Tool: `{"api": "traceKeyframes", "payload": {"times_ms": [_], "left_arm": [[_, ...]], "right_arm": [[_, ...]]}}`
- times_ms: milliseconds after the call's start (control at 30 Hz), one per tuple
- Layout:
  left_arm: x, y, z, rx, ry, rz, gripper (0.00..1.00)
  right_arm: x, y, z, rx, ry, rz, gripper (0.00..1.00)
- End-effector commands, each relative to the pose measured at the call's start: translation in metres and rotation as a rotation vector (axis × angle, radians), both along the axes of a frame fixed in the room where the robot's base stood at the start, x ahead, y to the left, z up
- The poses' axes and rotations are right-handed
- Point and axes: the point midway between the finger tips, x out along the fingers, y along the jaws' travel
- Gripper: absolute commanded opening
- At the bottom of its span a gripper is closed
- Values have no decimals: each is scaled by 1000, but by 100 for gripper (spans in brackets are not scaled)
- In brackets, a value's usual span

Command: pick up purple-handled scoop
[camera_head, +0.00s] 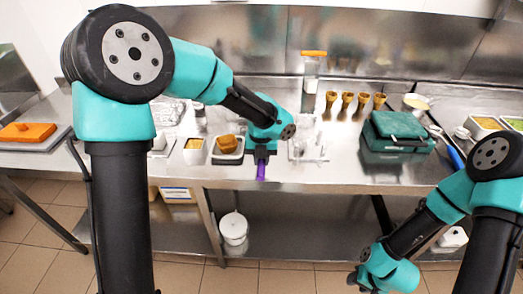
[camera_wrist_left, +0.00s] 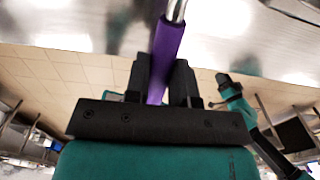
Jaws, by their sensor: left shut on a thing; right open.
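The purple-handled scoop shows its purple handle (camera_head: 261,170) below my left gripper at the table's front edge in the head view. In the left wrist view the purple handle (camera_wrist_left: 167,45) runs between the two black fingers, with a metal shaft at the top of the picture. The scoop's bowl is out of sight. My left gripper (camera_wrist_left: 165,85) is shut on this handle; it also shows in the head view (camera_head: 262,153). My right gripper (camera_head: 357,281) is open and low at the bottom right, in front of the table and away from the scoop.
A white tray with a brown item (camera_head: 227,145) stands just left of my left gripper. Clear containers (camera_head: 307,150) and a green case (camera_head: 397,132) stand to the right. Several cones (camera_head: 347,98) stand behind. A blue-handled tool (camera_head: 455,157) lies at the far right. A white bucket (camera_head: 233,228) sits below.

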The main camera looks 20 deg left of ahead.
Motion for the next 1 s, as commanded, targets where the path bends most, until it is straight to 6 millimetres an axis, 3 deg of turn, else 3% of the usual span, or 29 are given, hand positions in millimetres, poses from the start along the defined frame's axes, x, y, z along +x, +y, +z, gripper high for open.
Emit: {"api": "traceKeyframes", "payload": {"times_ms": [200,400,600,1000], "left_arm": [[-54,-15,6,1,-1,-5,0],[-84,-24,9,1,-1,-3,0],[-93,-27,9,1,0,-1,0],[-94,-27,9,1,0,-1,0]], "right_arm": [[0,0,0,0,0,0,43],[0,0,0,0,0,0,43],[0,0,0,0,0,0,43],[0,0,0,0,0,0,43]]}}
